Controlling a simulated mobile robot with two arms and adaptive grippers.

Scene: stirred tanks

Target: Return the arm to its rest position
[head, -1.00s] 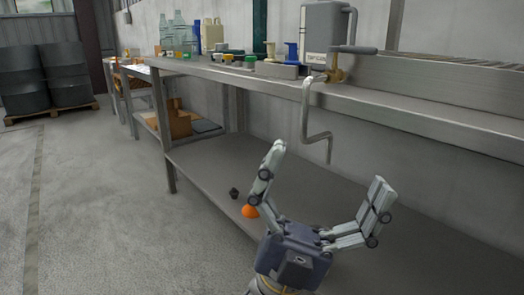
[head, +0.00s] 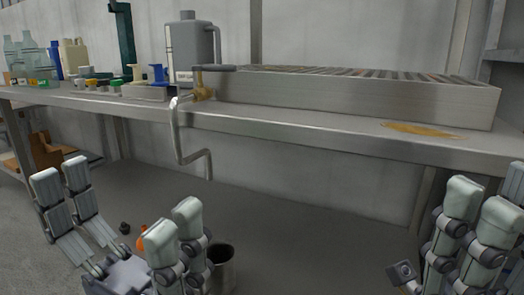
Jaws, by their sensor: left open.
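My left gripper (head: 117,198) is at the lower left, its fingers pointing up and spread wide apart with nothing between them. It is in front of the metal bench (head: 300,132), below the level of its top. My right gripper (head: 478,215) shows at the lower right, cut off by the picture's edge, so its opening cannot be judged. Nothing is seen held in it.
A grey canister (head: 190,48) with a tap and bent pipe (head: 178,140) stands on the bench, the pipe hanging over the front edge. A grey metal cup (head: 222,268) and a small orange thing (head: 142,243) are beside the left gripper. A yellowish patch (head: 420,130) marks the bench top.

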